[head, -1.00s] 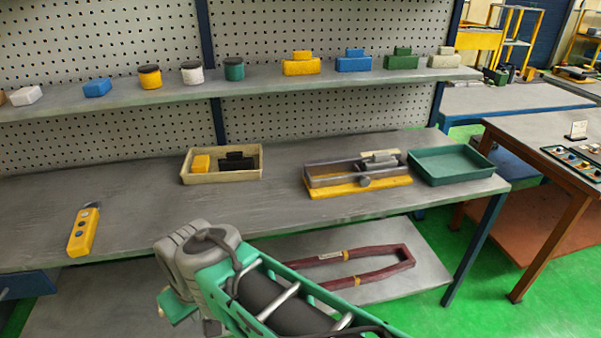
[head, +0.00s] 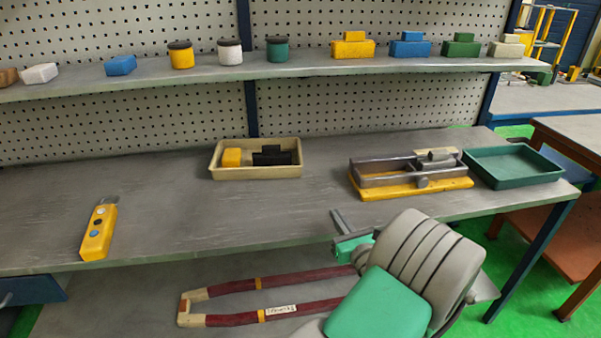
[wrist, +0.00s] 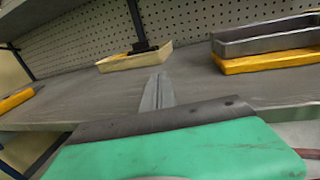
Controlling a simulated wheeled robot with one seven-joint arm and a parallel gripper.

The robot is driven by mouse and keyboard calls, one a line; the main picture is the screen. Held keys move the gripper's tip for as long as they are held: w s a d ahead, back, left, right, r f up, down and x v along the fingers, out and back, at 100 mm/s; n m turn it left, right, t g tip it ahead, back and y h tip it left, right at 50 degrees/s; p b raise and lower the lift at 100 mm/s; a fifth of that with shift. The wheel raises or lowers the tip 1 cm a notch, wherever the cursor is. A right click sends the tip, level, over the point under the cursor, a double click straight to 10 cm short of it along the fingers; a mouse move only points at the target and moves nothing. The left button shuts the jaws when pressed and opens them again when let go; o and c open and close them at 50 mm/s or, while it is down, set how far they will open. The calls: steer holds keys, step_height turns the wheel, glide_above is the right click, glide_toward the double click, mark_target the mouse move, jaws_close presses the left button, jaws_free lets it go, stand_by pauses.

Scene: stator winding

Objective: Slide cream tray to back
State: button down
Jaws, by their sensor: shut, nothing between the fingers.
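The cream tray (head: 256,172) stands on the grey workbench toward the back, left of the middle, with a yellow block (head: 232,157) and a black part (head: 272,156) in it. It also shows in the wrist view (wrist: 135,60), upper left of centre. My gripper (head: 338,220) is at the bench's front edge, right of the tray and well apart from it. In the wrist view its fingers (wrist: 157,92) are together and empty, pointing over the bench toward the tray.
A grey fixture on a yellow base (head: 412,180) and a green tray (head: 515,166) stand to the right. A yellow control box (head: 98,232) lies at front left. A shelf (head: 290,68) with several blocks and jars runs above. The bench left of the cream tray is clear.

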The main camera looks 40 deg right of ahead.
steer(key=p+x, duration=0.1)
steer(key=x, duration=2.2)
steer(key=shift+w+a+p, duration=0.1)
steer(key=shift+w+p, duration=0.1)
steer(key=shift+p, duration=0.2)
